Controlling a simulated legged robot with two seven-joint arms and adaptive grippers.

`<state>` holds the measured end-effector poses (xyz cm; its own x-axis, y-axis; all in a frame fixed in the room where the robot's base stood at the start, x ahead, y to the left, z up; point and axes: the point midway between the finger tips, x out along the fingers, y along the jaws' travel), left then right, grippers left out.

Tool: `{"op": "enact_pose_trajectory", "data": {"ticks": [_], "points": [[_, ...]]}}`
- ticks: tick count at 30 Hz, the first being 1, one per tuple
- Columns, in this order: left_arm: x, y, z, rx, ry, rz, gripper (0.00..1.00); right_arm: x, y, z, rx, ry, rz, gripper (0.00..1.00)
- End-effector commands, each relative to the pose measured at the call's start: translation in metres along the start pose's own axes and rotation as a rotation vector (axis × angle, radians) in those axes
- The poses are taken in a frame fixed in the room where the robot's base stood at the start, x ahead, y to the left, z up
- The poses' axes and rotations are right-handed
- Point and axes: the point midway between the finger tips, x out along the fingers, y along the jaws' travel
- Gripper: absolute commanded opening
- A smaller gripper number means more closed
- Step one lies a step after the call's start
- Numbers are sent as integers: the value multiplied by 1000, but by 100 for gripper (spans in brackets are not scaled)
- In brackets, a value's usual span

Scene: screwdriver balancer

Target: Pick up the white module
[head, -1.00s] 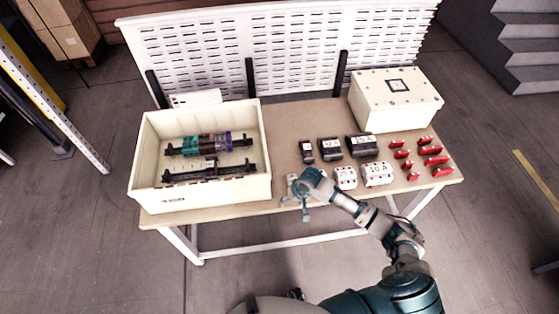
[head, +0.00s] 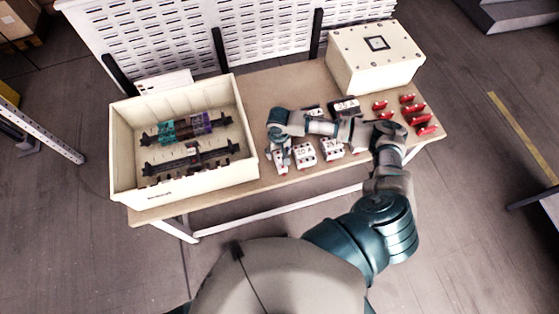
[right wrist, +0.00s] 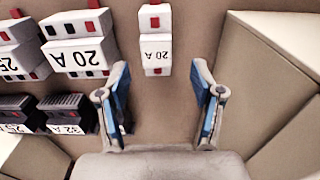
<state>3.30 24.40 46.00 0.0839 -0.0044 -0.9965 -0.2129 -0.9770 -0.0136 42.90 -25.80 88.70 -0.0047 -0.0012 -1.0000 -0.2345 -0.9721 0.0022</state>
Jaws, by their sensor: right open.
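Several white modules stand in a row near the table's front edge. The narrow leftmost one (head: 281,165) is partly hidden by my right gripper (head: 278,145). In the right wrist view a narrow white module (right wrist: 156,52) marked 20 A with a red switch lies just beyond and between the open fingers of my right gripper (right wrist: 160,75). The fingers do not appear to touch it. A wider white module (right wrist: 80,48), also marked 20 A, stands to its left; it shows in the head view too (head: 304,154). My left gripper is not in view.
A cream crate (head: 118,150) with two loaded rails stands left. Black modules (right wrist: 70,112) sit beside the white ones, partly hidden by my arm in the head view. Red pieces (head: 415,108) lie right; a cream box (head: 375,62) stands behind. Bare table lies between crate and modules.

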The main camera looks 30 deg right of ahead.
Motion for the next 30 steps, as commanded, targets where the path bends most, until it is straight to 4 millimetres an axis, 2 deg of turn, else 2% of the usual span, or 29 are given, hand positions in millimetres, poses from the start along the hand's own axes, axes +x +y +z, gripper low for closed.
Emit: {"op": "enact_pose_trajectory", "data": {"ticks": [7, 15, 23, 26, 30], "points": [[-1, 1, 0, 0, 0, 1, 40, 21, 1, 2, -1, -1, 2, 67], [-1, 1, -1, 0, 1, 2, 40, 59, 2, 2, 0, 1, 2, 67], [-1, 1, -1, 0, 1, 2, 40, 63, 3, 3, -1, 1, 0, 67], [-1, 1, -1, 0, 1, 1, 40, 63, 3, 3, -1, 1, 0, 47], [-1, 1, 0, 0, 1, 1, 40, 63, 3, 2, -1, 1, 0, 12]]}}
